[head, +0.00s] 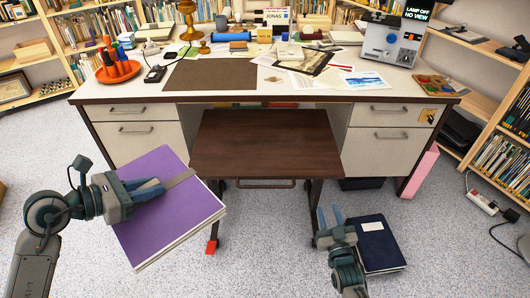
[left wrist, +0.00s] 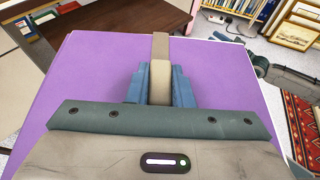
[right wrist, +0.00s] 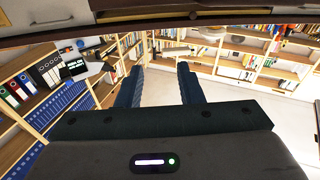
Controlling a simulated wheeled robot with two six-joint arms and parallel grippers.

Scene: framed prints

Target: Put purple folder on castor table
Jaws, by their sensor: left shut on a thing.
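The purple folder (head: 165,222) is thick, with pale page edges and a grey-brown strap across its cover. My left gripper (head: 160,188) is shut on the folder's strap and holds the folder in the air, tilted, left of the castor table. The folder (left wrist: 220,65) fills most of the left wrist view. The castor table (head: 265,140) is a low dark-brown table in front of the desk, its top bare. A small red piece shows at its front left foot. My right gripper (head: 330,218) is open and empty, low at the right of the castor table; its parted fingers show in the right wrist view (right wrist: 161,85).
A dark blue book (head: 378,245) lies on the floor beside my right gripper. The cluttered desk (head: 130,92) stands behind the castor table, with drawers on both sides. Bookshelves (head: 500,140) line the room. A power strip (head: 482,203) lies on the floor at the right.

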